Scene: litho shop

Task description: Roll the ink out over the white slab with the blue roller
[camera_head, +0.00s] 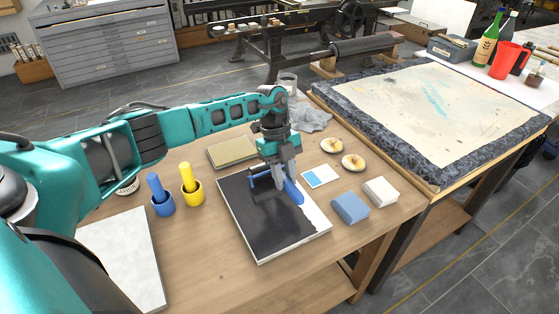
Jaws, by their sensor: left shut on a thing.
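The slab (310,226) lies on the wooden table in the middle of the view. Black ink covers most of it, and white shows along its right side and front edge. The blue roller (293,192) is over the slab's upper right part. My left gripper (279,183) is shut on the blue roller, coming down from above. The jaws and my arm hide part of the roller, and I cannot tell whether it touches the slab. My right gripper is not in view.
A pale slab (128,257) lies at the table's left. Right are a blue block (350,208), a white block (381,192), a card (320,176) and two round pieces (353,163). A tan pad (232,152) lies behind.

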